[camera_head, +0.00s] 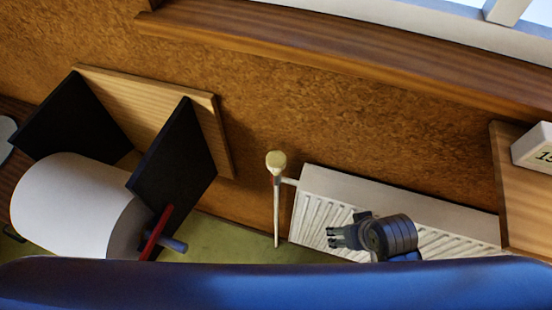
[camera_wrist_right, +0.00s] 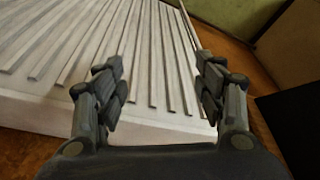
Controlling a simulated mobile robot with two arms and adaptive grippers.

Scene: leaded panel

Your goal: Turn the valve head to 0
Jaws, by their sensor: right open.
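The valve head (camera_head: 276,163) is a cream knob on top of a thin upright pipe, at the left end of a white ribbed radiator (camera_head: 318,212). No number on it can be read. My right gripper (camera_head: 335,237) is in front of the radiator, lower and to the right of the valve head, apart from it. Its fingers point left in the head view. In the right wrist view the gripper (camera_wrist_right: 158,80) is open and empty, with the radiator's ribs (camera_wrist_right: 150,40) behind the fingers. The valve head does not show there. My left gripper is not in view.
A wooden rack with black side plates (camera_head: 180,150) and a large white roll (camera_head: 75,205) stands at the left. A wooden sill (camera_head: 330,70) runs above. A wooden shelf (camera_head: 520,205) with a white number block (camera_head: 537,147) is at the right. Wall around the valve head is clear.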

